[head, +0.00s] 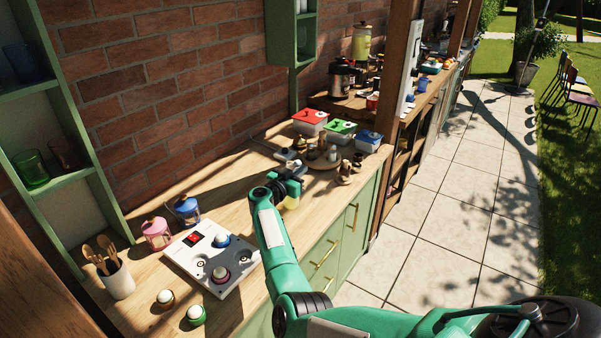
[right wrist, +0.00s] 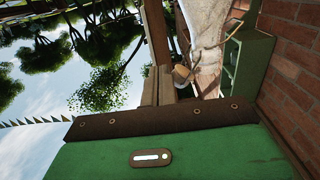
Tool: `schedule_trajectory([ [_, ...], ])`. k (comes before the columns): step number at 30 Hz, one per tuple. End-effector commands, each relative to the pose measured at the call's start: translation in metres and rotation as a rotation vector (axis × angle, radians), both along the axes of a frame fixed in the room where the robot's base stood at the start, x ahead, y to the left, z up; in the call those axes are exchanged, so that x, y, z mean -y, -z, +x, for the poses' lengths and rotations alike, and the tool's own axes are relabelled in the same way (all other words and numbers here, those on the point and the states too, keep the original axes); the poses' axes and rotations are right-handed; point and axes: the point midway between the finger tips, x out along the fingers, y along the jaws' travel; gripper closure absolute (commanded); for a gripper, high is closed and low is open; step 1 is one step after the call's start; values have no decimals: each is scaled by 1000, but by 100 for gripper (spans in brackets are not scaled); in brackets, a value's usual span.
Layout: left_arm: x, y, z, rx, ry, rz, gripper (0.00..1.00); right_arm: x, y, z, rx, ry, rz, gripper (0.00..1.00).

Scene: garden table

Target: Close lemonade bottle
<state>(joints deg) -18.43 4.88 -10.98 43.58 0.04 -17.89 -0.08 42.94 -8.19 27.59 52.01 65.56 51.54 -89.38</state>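My right gripper (head: 287,180) is over the counter's front edge in the head view, at the end of my green arm. A small yellow part (head: 291,202), probably the lemonade bottle, shows just under it; the gripper and arm hide the rest. In the right wrist view a pale, glassy bottle (right wrist: 207,65) with a wire bail stands close beyond the gripper's fingers (right wrist: 164,88). A small stopper (right wrist: 182,74) hangs at its side, off the mouth. I cannot tell whether the fingers touch anything. My left gripper is out of view.
A white board with knobs (head: 190,259), pink (head: 156,233) and blue (head: 186,209) lanterns, and a utensil cup (head: 118,281) stand at left. Lidded boxes (head: 310,121) and a round tray of small items (head: 325,164) stand behind the gripper.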

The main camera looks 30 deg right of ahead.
Motion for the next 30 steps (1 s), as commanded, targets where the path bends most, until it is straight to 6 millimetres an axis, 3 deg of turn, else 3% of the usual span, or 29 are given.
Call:
schedule_trajectory([
  [30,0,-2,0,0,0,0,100,-4,-9,10,0,0,0,100],
])
